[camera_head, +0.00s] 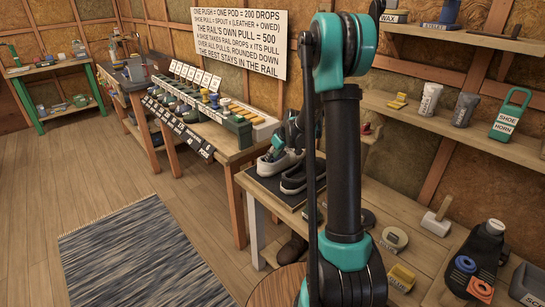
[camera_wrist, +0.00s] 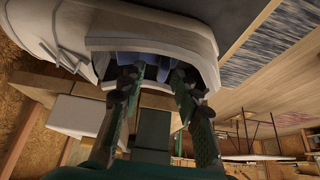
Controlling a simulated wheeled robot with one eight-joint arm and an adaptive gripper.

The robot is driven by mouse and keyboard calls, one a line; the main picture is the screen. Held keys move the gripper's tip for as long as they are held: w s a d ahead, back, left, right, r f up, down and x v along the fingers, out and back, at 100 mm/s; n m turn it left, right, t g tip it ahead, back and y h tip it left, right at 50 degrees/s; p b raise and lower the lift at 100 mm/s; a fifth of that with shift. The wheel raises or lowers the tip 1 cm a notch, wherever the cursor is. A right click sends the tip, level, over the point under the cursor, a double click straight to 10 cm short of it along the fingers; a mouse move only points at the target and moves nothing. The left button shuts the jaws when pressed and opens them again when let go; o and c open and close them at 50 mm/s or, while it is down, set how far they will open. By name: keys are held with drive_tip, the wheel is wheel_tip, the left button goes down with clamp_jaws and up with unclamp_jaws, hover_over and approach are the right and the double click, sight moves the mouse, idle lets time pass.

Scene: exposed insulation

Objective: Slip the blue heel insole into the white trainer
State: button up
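The blue heel insole (camera_wrist: 150,58) shows as blue patches inside the opening, around and behind the fingertips. I see a gap between the fingers. I cannot tell how flat the insole lies.
A dark shoe with a pale sole (camera_head: 298,178) stands right beside the trainer. A row of labelled bins (camera_head: 190,110) lies behind on the bench. The right bench holds a mallet (camera_head: 437,217) and a tape roll (camera_head: 394,238). A rug (camera_head: 140,255) lies on open floor at left.

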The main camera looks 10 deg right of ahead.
drive_tip(key=v, duration=1.2)
drive_tip(key=s+f+m+h, duration=0.1)
drive_tip(key=s+f+m, duration=0.1)
drive_tip(key=s, duration=0.8)
drive_tip(key=s+d+f+m+h, duration=0.1)
drive_tip(key=s+f+m, duration=0.1)
drive_tip(key=s, duration=0.9)
drive_tip(key=s+d+f+m+h, duration=0.1)
drive_tip(key=s+f, duration=0.3)
drive_tip(key=s, duration=0.7)
drive_tip(key=shift+s+f+m+g, duration=0.15)
drive_tip(key=shift+f+m+g, duration=0.2)
drive_tip(key=shift+m, duration=0.55)
